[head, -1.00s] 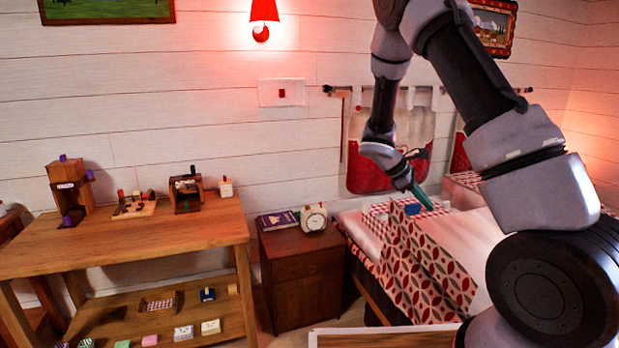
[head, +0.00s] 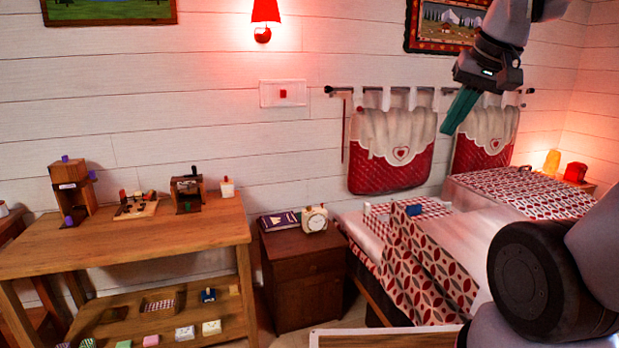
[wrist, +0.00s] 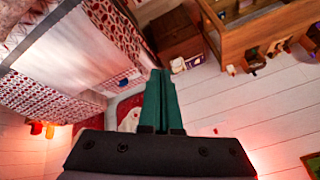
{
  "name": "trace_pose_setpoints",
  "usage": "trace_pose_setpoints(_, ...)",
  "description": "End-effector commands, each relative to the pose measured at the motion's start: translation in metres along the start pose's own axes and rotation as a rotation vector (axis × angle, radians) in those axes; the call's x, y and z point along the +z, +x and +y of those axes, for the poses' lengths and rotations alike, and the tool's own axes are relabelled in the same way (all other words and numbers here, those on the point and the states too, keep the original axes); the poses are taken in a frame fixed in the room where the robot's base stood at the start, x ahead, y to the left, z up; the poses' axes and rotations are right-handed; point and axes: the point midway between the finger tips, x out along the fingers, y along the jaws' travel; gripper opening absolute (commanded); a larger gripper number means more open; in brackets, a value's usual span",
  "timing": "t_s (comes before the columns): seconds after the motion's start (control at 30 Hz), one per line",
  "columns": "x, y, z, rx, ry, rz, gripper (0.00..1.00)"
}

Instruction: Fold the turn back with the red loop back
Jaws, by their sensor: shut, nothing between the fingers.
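The bed lies at the right in the head view. A red, white and grey leaf-patterned cloth (head: 430,268) stands up in a fold on its near side, with a dark blue tab (head: 413,209) at its top. Another patterned cloth (head: 530,190) lies flat at the far side; it also shows in the wrist view (wrist: 40,88). I cannot make out a red loop on either cloth. My gripper (head: 456,122), with green fingers, is shut and empty, high above the bed in front of the wall. In the wrist view its fingers (wrist: 160,85) are together.
Red and white hangings (head: 392,150) hang from a rail behind the bed. A nightstand (head: 303,280) with a clock (head: 315,218) stands left of the bed. A wooden table (head: 130,245) with small objects is farther left. A red object (head: 575,172) stands beyond the bed.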

Motion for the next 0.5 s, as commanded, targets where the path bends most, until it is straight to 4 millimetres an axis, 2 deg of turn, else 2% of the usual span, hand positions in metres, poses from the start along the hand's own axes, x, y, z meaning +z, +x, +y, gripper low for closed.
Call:
trace_pose_setpoints(0.03, 0.006, -0.009, -0.002, -0.021, 0.035, 0.031, 0.0)
trace_pose_setpoints(0.2, 0.017, -0.023, -0.009, -0.067, 0.107, 0.078, 0.0)
trace_pose_setpoints(0.5, 0.015, -0.019, -0.009, -0.058, 0.106, 0.065, 0.0)
